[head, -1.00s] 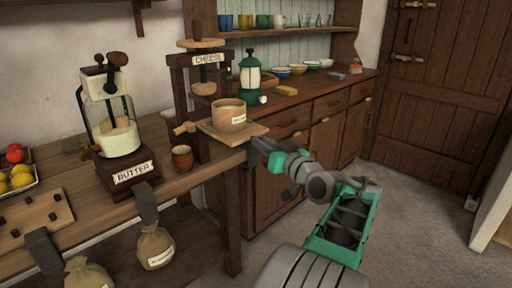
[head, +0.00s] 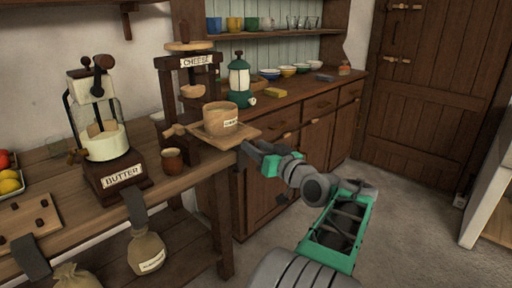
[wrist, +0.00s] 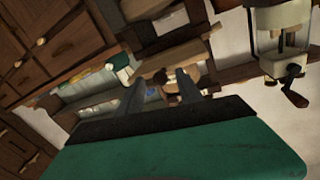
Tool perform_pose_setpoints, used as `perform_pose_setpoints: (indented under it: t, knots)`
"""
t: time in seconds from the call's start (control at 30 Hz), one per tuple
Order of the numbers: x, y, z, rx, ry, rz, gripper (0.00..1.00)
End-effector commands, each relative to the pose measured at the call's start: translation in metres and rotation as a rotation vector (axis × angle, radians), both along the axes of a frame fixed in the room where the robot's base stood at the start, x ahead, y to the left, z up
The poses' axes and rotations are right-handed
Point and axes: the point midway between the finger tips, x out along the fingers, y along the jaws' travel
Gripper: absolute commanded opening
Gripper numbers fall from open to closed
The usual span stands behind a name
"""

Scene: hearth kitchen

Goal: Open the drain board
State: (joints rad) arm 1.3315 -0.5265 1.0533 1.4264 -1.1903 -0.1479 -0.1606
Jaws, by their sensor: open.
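The cheese press (head: 190,95), labelled CHEESE, stands on the wooden worktable. A flat wooden board, likely the drain board (head: 248,134), juts out from its base, level, toward the right. A round wooden tub (head: 220,118) with a small label sits on it. My gripper (head: 252,150) is open at the board's right front edge, at about its height; I cannot tell whether it touches. In the wrist view my gripper's two fingers (wrist: 158,82) are spread apart, and the view is tilted and dark, so the board is hard to pick out.
Open floor (head: 410,215) lies at the right.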

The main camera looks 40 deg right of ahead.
Motion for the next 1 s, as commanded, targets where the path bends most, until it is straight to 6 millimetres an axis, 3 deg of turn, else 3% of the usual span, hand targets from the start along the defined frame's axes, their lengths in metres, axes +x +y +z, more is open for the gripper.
perform_pose_setpoints:
  t: [0.3, 0.47, 0.83, 0.93, 1.0]
  knots:
    - [-0.059, 0.008, 0.001, 0.001, -0.001, -0.006, 0.43]
    - [-0.073, 0.012, 0.000, 0.001, -0.001, -0.001, 0.43]
    - [-0.071, 0.014, 0.001, 0.001, 0.003, 0.003, 0.43]
    - [-0.052, 0.029, 0.010, 0.009, 0.057, 0.036, 0.43]
    - [-0.024, 0.055, 0.017, 0.024, 0.146, 0.085, 0.43]
